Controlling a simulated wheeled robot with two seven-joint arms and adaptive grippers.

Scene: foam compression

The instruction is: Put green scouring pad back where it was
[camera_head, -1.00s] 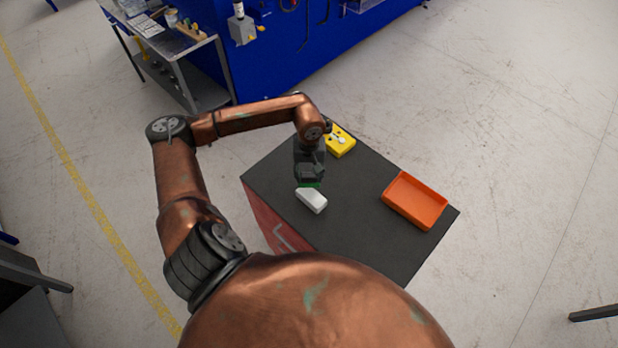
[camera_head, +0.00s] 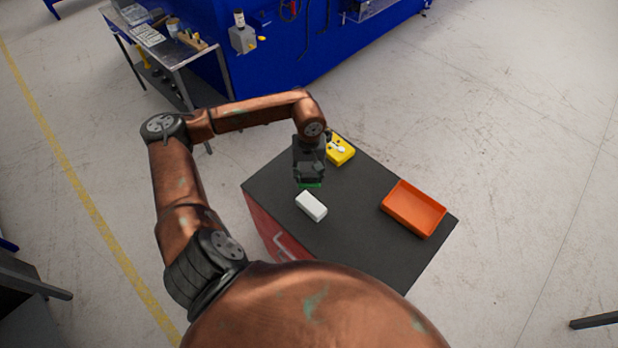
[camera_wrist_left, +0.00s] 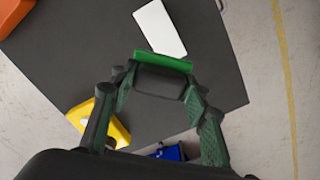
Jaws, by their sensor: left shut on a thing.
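The green scouring pad (camera_head: 310,185) shows as a thin green strip at the tip of my left gripper (camera_head: 309,181) in the head view. In the left wrist view the green pad (camera_wrist_left: 163,62) lies across the front of my left gripper (camera_wrist_left: 160,85), which is shut on it. The gripper hides part of the pad. A white block (camera_head: 311,206) lies on the dark table top just in front of the gripper; it also shows in the left wrist view (camera_wrist_left: 160,28). I cannot tell whether the pad touches the table. My right gripper is not in view.
An orange tray (camera_head: 414,208) sits at the right of the dark table top (camera_head: 350,225). A yellow block (camera_head: 340,150) with small white and dark items stands behind the gripper. The table between the white block and the tray is clear.

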